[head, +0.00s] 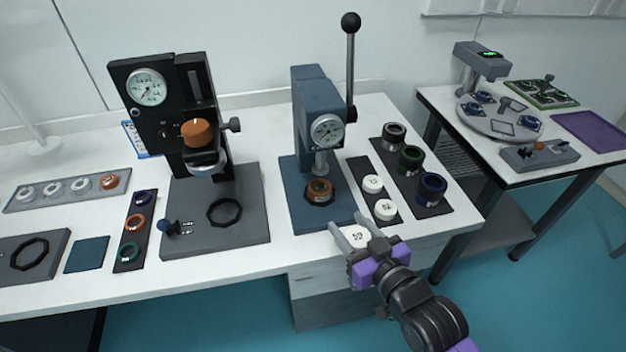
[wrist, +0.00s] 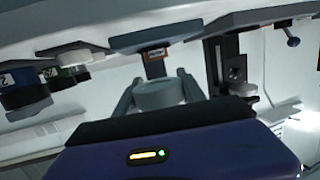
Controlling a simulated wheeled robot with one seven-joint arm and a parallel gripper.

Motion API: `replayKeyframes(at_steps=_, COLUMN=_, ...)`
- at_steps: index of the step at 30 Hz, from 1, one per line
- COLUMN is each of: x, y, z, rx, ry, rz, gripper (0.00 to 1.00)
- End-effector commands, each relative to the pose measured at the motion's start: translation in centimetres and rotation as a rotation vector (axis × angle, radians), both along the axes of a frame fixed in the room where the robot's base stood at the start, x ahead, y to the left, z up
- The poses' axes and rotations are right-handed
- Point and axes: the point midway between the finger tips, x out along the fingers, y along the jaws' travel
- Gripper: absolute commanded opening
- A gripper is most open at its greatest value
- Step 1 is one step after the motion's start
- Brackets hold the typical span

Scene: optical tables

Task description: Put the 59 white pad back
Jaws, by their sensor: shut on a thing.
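My gripper (head: 357,238) is shut on a round white pad (head: 358,236) with a dark number on top that is too small to read surely. It holds the pad by its sides at the front edge of the white table, in front of the blue press. The wrist view also shows the pad (wrist: 158,94) between both fingers. Two other white pads, a far one (head: 372,183) and a near one (head: 385,209), sit on a narrow black strip (head: 360,166), to the right of the press. The far end of that strip is bare.
The blue press (head: 312,105) with a tall lever stands behind my gripper, an orange-and-dark ring (head: 319,191) on its base. A black holder (head: 434,206) with several dark rings lies right of the strip. A black gauge stand (head: 190,110) is at left.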

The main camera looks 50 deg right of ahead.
Motion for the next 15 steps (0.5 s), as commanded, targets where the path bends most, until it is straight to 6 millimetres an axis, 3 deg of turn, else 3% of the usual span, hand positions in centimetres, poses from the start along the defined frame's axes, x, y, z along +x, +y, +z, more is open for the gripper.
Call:
replayKeyframes(at_steps=11, x=-0.45, y=-0.5, z=-0.35, rx=0.001, ry=0.0, rz=-0.012, gripper=0.01)
replayKeyframes(at_steps=15, x=0.23, y=-0.78, z=-0.27, rx=0.0, ry=-0.001, rz=-0.011, gripper=0.01)
